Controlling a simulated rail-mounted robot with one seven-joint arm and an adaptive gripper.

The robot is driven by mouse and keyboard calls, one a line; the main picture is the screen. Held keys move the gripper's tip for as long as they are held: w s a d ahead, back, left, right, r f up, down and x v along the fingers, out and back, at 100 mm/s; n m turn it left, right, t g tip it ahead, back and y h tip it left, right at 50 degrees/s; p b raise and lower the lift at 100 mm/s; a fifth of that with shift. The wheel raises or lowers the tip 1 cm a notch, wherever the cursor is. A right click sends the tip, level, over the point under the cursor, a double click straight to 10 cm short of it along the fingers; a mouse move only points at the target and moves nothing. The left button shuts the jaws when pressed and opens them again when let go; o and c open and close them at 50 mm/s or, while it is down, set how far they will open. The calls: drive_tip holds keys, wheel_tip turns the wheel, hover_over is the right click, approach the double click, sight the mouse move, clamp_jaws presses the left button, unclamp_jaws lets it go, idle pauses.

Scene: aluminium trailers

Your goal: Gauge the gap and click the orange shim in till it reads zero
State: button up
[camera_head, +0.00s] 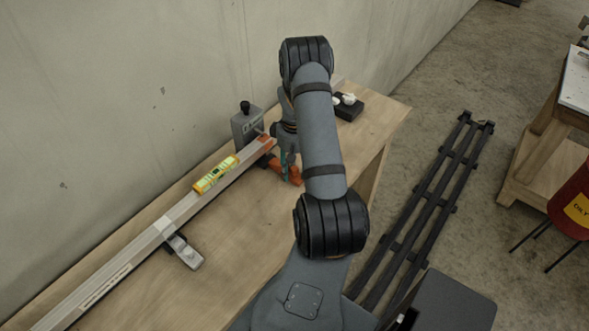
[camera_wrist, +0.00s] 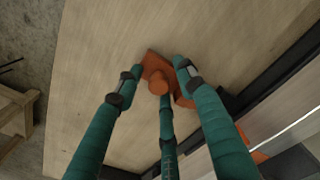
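An orange piece with a round knob (camera_wrist: 158,79) lies on the wooden bench in the wrist view; orange also shows beside my arm in the head view (camera_head: 287,173). I cannot tell whether it is the shim. My gripper (camera_wrist: 158,76) has three green fingers spread around the knob, with gaps visible; it is mostly hidden behind my arm in the head view. A yellow spirit level (camera_head: 215,175) lies along the aluminium beam (camera_head: 130,250). A grey block with a black knob (camera_head: 247,124) stands at the beam's far end, near more orange. No reading is legible.
A bracket (camera_head: 184,251) sits against the beam's near side. A black tray with white items (camera_head: 348,106) is at the bench's far end. A concrete wall runs behind the bench. Black rails (camera_head: 425,205) and a red bin (camera_head: 572,205) are on the floor at right.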

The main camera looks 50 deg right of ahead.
drive_tip(key=shift+f, duration=0.65)
drive_tip(key=c, duration=0.4)
clamp_jaws()
drive_tip(key=shift+w+d, duration=0.1)
